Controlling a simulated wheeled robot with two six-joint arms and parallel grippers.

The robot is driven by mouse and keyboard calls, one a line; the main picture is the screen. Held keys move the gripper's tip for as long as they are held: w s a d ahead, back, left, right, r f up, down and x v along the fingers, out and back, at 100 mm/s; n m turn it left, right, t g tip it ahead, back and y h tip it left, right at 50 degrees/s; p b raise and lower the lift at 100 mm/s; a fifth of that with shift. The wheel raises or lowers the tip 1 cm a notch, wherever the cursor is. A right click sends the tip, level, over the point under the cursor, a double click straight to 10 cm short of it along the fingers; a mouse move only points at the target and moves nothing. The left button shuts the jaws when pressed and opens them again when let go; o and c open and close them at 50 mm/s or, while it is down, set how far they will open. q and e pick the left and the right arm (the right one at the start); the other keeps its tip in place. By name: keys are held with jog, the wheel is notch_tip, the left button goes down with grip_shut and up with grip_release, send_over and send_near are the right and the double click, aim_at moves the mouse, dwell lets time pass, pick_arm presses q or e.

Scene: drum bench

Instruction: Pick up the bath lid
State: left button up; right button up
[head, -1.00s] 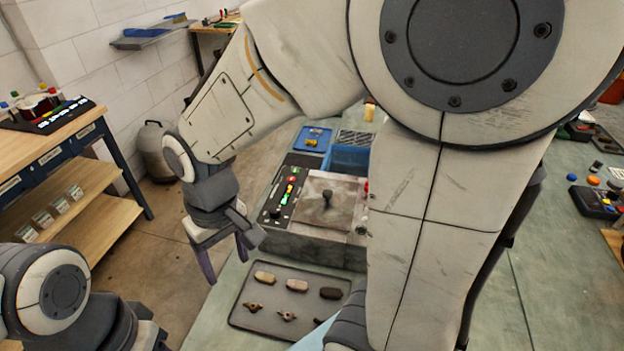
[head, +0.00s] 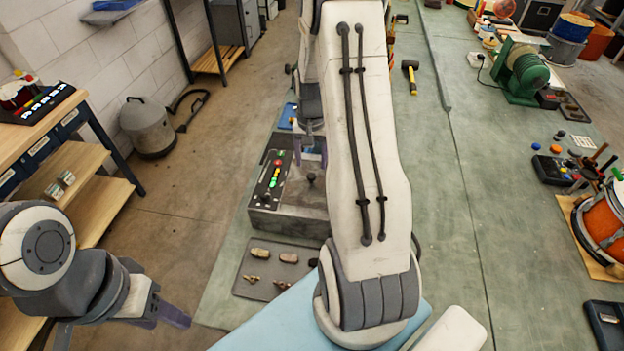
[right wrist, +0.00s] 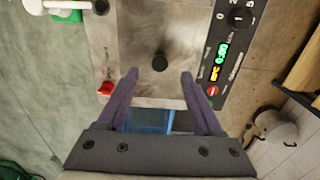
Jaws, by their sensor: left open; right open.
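The bath lid (right wrist: 132,45) is a grey metal plate with a black knob (right wrist: 160,62). It lies on the grey bath box, and part of it shows in the head view (head: 301,196) with its knob (head: 311,177). My right gripper (right wrist: 158,75) is open, its two purple fingers extending over the lid's edge towards the knob. It appears apart from the knob; the height gap is hard to judge. In the head view, my right arm hides part of the lid and bath. My left gripper (head: 172,314) is open and empty at lower left, away from the bath.
A control panel (head: 271,176) with coloured buttons runs along the bath's left side. A grey tray (head: 262,271) with several small parts lies in front. A blue bin (right wrist: 150,121) shows beyond the lid. The green bench (head: 450,190) has free room to the right.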

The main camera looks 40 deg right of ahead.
aim_at(311, 175)
jog(key=shift+f+p, duration=0.5)
jog(key=shift+f, duration=0.05)
notch_tip(311, 175, down, 3)
jog(key=shift+w+d+f+p, duration=0.1)
jog(key=shift+f+p, duration=0.05)
jog(key=shift+p, duration=0.65)
jog(key=shift+f, duration=0.55)
grip_shut()
